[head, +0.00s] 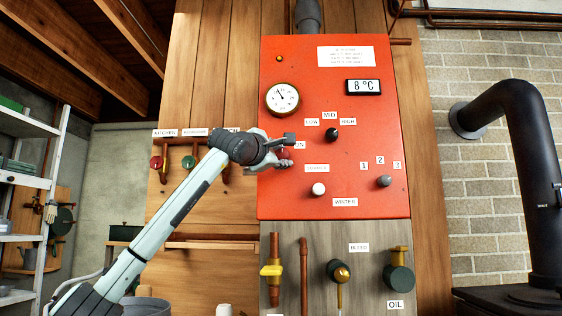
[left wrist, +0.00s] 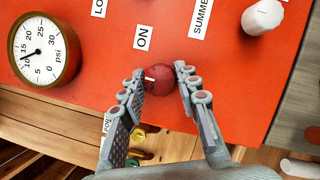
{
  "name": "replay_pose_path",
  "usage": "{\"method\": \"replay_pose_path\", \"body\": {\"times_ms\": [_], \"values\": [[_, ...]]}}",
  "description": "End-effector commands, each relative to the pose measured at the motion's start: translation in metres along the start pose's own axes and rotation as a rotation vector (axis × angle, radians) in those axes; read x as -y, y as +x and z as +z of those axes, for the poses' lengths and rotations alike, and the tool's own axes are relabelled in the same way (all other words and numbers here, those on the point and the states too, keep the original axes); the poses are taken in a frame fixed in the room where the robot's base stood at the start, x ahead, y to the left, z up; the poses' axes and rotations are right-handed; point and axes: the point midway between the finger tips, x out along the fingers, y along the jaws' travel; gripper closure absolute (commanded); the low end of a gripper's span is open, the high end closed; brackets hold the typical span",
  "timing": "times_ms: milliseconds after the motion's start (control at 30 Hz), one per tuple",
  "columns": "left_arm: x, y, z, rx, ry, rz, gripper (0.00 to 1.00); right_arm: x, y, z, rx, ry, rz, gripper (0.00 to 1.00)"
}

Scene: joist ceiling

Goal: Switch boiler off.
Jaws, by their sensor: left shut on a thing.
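The red boiler panel (head: 330,215) fills the middle of the head view. My left gripper (head: 289,150) is at its left edge, over part of the ON label (head: 299,145). In the left wrist view my left gripper (left wrist: 159,72) has its two fingers on either side of a round red knob (left wrist: 160,88), shut on it. The knob bears a short white mark near its left finger, and the ON label (left wrist: 143,37) is just above it. In the head view the gripper hides the knob. My right gripper is not in view.
The panel also carries a pressure gauge (head: 283,99), a black knob (head: 332,134), a white knob (head: 318,188) and a grey knob (head: 383,181). Valves and pipes (head: 304,270) stand below. A thick black flue pipe (head: 535,150) is at the right.

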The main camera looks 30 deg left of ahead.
Motion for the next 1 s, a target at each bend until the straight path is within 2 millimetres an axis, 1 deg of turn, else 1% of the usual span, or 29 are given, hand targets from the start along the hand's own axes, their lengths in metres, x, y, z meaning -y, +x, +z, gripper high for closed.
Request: {"method": "replay_pose_path", "body": {"times_ms": [200, 600, 633, 700, 800, 1000], "values": [[0.0014, 0.0001, -0.0003, -0.001, -0.034, 0.011, 0.98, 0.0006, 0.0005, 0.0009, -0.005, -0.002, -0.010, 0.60], [0.0008, 0.0001, 0.0000, -0.001, -0.039, 0.014, 0.98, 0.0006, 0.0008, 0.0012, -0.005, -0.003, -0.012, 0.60], [0.0008, 0.0001, 0.0000, -0.001, -0.039, 0.014, 0.66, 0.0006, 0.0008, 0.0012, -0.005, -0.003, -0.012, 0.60], [0.0008, 0.0001, 0.0000, -0.001, -0.038, 0.014, 0.58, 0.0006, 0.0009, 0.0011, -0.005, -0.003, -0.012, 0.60], [0.0007, 0.0001, 0.0000, 0.000, -0.038, 0.014, 0.47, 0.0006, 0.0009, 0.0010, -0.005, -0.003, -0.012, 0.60], [0.0005, 0.0001, 0.0000, 0.000, -0.037, 0.014, 0.47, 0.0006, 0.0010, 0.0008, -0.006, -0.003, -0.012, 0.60]]}}
